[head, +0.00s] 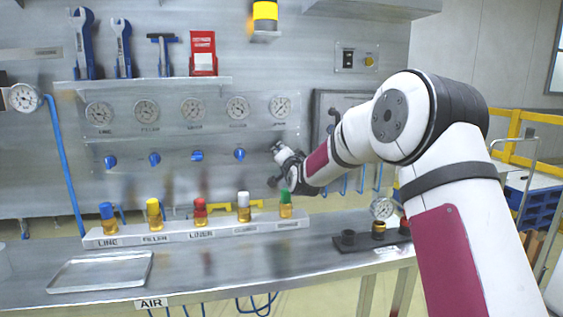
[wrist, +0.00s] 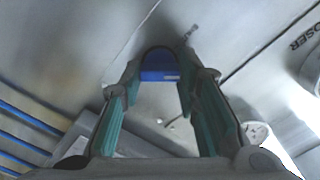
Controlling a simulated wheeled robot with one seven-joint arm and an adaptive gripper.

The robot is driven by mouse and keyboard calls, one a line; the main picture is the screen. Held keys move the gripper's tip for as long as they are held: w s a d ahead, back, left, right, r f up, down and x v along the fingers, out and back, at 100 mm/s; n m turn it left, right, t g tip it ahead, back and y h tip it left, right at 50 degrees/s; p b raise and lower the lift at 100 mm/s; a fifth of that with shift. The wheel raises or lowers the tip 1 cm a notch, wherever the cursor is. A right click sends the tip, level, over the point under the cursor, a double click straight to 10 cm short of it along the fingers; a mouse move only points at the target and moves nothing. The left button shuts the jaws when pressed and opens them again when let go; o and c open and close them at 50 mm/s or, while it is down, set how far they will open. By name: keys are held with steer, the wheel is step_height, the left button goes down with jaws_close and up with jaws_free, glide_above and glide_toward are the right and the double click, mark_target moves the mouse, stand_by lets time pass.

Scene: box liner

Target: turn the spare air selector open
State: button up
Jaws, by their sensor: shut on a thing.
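The spare air selector (wrist: 160,72) is a blue knob on the grey metal panel, at the far right of the row. In the wrist view it sits between the fingertips of my gripper (wrist: 160,80), which is shut on it. In the head view my gripper (head: 279,152) is at the panel and hides this knob. The knob's turn position cannot be read clearly.
Several other blue selectors (head: 197,155) run left along the panel below a row of gauges (head: 193,110). Below, a rack (head: 190,235) holds colour-capped bottles. A metal tray (head: 100,271) lies on the bench. A dark fixture (head: 348,241) stands right.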

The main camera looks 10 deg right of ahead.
steer(key=shift+d+f+m+b, duration=0.1)
steer(key=shift+m+b, duration=1.45)
steer(key=shift+m, duration=0.4)
steer(key=shift+f+m+b, duration=0.1)
steer(key=shift+m+b, duration=1.4)
steer(key=shift+m, duration=0.75)
steer(key=o, duration=1.2)
steer(key=shift+c, duration=0.2)
steer(key=shift+s+r, duration=0.1)
steer(key=s, duration=1.1)
steer(key=shift+s, duration=0.4)
